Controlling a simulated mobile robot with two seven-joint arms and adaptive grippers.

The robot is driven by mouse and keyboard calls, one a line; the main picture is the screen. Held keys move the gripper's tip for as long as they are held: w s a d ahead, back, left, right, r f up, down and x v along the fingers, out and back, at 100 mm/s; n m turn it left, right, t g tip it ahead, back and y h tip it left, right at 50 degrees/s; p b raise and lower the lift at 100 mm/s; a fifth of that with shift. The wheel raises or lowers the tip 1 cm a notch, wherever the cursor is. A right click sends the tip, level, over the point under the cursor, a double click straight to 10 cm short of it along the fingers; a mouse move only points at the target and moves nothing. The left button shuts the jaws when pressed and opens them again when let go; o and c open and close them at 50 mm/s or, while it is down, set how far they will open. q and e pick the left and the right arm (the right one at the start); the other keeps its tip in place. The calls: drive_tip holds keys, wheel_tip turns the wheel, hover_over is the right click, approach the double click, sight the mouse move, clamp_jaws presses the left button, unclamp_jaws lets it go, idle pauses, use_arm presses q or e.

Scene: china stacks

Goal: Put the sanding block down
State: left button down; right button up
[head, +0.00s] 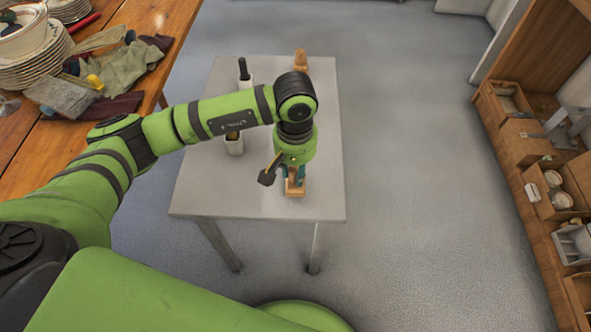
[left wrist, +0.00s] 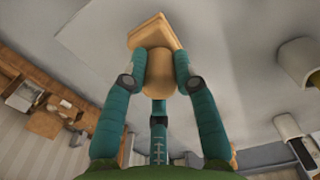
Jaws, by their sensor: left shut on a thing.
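The sanding block (left wrist: 148,30) is a tan wooden piece with a rounded grip, seen in the left wrist view. In the head view part of it (head: 295,190) shows below my left gripper (head: 294,178), near the front right of the grey table (head: 205,190). My left gripper, with teal fingers, also shows in the left wrist view (left wrist: 158,76); its fingers are shut on the rounded grip from both sides. The block is over the table top; I cannot tell whether it touches it. My right gripper is not in view.
Another wooden piece (head: 301,58) stands at the table's far edge. Two white holders, one farther back (head: 246,80) and one nearer (head: 234,146), stand left of my gripper. A wooden bench (head: 150,45) with plates and gloves is at left; shelving (head: 530,160) is at right.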

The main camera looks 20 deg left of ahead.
use_arm(q)
drive_tip(key=shift+f, duration=0.85)
drive_tip(key=c, duration=1)
unclamp_jaws()
drive_tip(key=shift+o, duration=0.2)
drive_tip(key=shift+r, duration=0.45)
wheel_tip(320, 180, up, 7)
drive_tip(key=shift+w+r, duration=0.1)
wheel_tip(320, 180, up, 4)
drive_tip(key=shift+r, duration=0.1)
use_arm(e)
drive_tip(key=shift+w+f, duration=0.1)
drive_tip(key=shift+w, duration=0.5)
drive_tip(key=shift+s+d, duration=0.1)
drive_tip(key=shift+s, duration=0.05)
